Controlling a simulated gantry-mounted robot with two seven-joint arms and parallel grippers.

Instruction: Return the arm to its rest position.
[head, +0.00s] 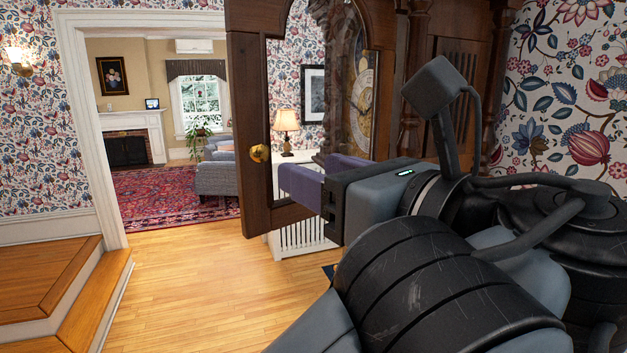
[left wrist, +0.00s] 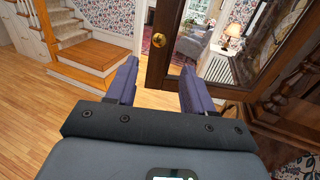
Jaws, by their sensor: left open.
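My left arm fills the lower right of the head view. Its left gripper (head: 308,184) has purple fingers that point left, close to the open wooden door (head: 247,105) of a tall clock. In the left wrist view, the gripper (left wrist: 159,80) is open and empty, its two fingers well apart. The door's brass knob (head: 259,152) stands clear of the fingers; it also shows beyond them in the left wrist view (left wrist: 158,40). I cannot tell whether a finger touches the door's glass or frame. My right gripper is in neither view.
The clock's dark wood case (head: 455,65) and gold dial (head: 362,105) stand behind my arm. Wooden steps (head: 50,285) are at the lower left. A lamp (head: 286,126) and a white radiator cover (head: 300,238) are beyond the door. The wood floor (head: 185,290) left of the gripper is clear.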

